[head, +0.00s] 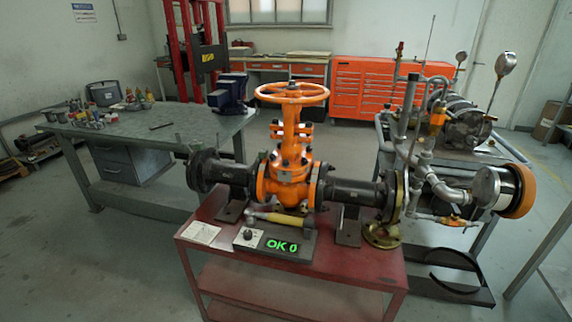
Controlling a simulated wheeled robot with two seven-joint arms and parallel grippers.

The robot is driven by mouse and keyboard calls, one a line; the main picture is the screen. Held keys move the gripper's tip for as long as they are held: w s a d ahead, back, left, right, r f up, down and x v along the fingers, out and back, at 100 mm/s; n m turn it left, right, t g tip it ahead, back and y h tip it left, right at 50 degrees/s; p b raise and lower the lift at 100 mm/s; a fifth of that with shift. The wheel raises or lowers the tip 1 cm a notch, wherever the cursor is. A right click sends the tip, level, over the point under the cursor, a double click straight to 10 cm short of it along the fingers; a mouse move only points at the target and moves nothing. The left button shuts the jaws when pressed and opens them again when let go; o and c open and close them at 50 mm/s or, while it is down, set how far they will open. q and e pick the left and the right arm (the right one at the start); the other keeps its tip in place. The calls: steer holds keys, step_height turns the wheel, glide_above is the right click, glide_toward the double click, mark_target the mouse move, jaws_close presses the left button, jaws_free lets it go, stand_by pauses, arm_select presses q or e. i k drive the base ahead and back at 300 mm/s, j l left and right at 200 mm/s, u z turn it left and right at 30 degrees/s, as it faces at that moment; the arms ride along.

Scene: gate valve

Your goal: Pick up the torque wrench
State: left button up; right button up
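No torque wrench can be told apart for sure in the head view. A short tool with a yellow-tan handle (277,217) lies in front of the valve, at the back edge of the grey box with the green "OK 0" display (276,246). A thin dark rod-like item (161,126) lies on the left workbench, too small to identify. The orange gate valve (290,165) with its handwheel (291,93) stands upright between dark pipe pieces on the red table. Neither of my grippers is in view.
The red table (330,268) holds a paper sheet (200,232) at its left front. The green-grey workbench (190,130) carries a blue vise (229,92) and several small items. A pipe-and-gauge rig (440,150) stands at right. An orange tool cabinet (375,88) is behind.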

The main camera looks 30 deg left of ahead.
mark_target(251, 213)
steer(key=i+u, duration=0.35)
steer(key=i+l+u, duration=0.2)
steer(key=i+u, duration=0.2)
steer(key=i, duration=0.15)
